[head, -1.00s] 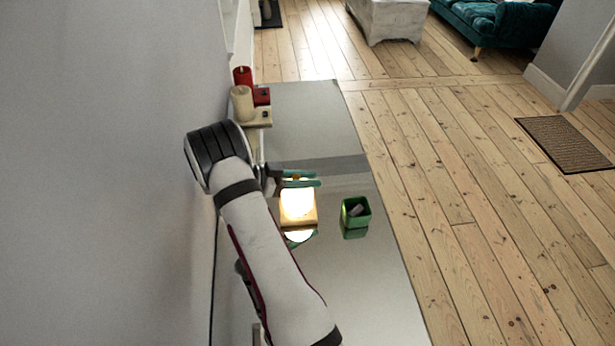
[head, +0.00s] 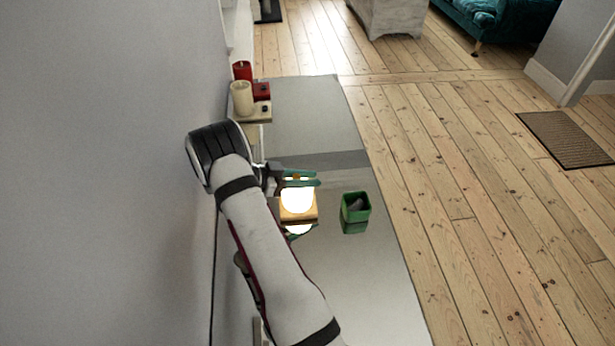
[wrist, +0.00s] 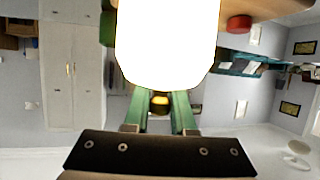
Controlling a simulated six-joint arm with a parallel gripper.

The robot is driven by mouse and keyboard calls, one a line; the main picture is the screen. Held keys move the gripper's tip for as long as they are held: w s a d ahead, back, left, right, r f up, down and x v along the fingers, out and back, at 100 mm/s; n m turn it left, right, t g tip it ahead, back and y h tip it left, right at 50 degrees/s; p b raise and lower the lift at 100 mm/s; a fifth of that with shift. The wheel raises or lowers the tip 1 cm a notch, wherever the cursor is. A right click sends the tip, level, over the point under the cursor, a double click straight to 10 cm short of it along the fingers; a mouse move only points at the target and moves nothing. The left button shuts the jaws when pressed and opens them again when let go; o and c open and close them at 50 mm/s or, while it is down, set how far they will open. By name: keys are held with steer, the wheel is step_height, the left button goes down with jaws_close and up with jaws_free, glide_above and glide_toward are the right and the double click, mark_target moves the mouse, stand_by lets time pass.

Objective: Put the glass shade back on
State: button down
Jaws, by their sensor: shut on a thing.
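The glass shade (head: 297,198) glows bright white and looks upright at the wooden lamp base (head: 299,219); glare hides whether it touches. In the wrist view the shade (wrist: 167,42) fills the top middle as a white glare. Part of the wooden base (wrist: 275,8), with a red knob (wrist: 239,24), shows at the wrist view's top right.
The lamp stands on a glossy table (head: 385,285) that mirrors it. A green box (head: 355,208) with a dark item inside stands to its right. Cream (head: 242,98) and red (head: 242,71) candles stand behind, by the wall on the left. The table's right edge borders open floorboards.

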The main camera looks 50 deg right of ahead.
steer(key=c, duration=0.7)
jaws_free()
steer(key=shift+o, duration=0.2)
steer(key=shift+r, duration=3.5)
steer(key=s+a+r+n+t+y, duration=0.2)
steer(key=s+a+n+y, duration=0.2)
steer(key=a, duration=0.8)
steer(key=s+a+r+n+t+y, duration=0.2)
steer(key=s+a+n+y, duration=0.3)
steer(key=a, duration=0.8)
steer(key=s+a+r+n+t+y, duration=0.3)
steer(key=s+a+n, duration=0.5)
steer(key=a, duration=0.5)
steer(key=shift+s+a+r+n+y, duration=0.15)
steer(key=shift+s+r+n+y, duration=0.2)
steer(key=shift+n+y, duration=0.4)
